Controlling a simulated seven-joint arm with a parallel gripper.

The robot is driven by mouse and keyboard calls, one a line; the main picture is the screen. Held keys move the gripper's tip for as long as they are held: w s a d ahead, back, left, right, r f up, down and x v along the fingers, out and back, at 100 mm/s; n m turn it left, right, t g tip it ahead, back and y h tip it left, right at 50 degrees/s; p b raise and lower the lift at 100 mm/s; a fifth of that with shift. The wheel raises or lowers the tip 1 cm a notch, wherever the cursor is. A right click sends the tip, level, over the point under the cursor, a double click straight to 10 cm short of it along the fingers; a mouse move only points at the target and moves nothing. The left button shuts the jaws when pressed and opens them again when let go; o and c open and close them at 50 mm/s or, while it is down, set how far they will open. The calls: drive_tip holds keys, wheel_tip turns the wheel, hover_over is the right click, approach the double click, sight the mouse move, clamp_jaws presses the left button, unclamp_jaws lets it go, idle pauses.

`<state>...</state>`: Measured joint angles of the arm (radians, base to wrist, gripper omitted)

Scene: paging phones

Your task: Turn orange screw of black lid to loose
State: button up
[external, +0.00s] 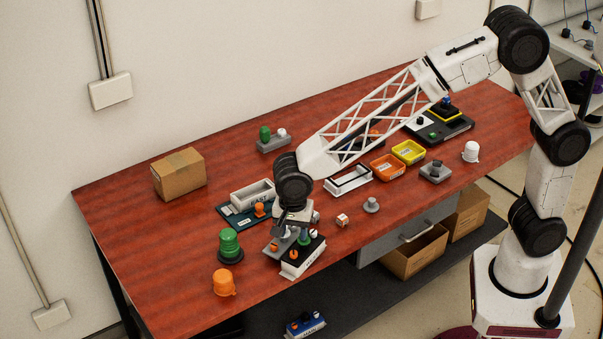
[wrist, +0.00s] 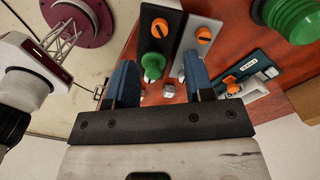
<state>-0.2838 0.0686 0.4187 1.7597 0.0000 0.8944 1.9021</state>
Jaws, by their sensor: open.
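The black lid (external: 315,247) tops a white box at the table's front edge, below my gripper. It also shows in the wrist view (wrist: 171,13). Its orange screw (wrist: 159,27) is round with a dark slot across it, near one end of the lid. A green knob (wrist: 152,65) stands on the same lid and appears between my fingers in the wrist view. My gripper (wrist: 160,76) is open with nothing held. In the external view my gripper (external: 293,230) points down over the lids and partly hides them. The orange screw is beyond the fingertips, untouched.
A grey lid (wrist: 207,22) with its own orange screw (wrist: 204,34) lies close beside the black lid. A large green dome (external: 229,244) and an orange dome (external: 224,283) stand to the left. A teal panel (external: 227,212) with a grey tray is behind. Bare table lies at far left.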

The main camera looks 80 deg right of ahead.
sight(294, 252)
drive_tip(key=shift+f, duration=3.85)
clamp_jaws()
drive_tip(key=shift+n, duration=0.8)
unclamp_jaws()
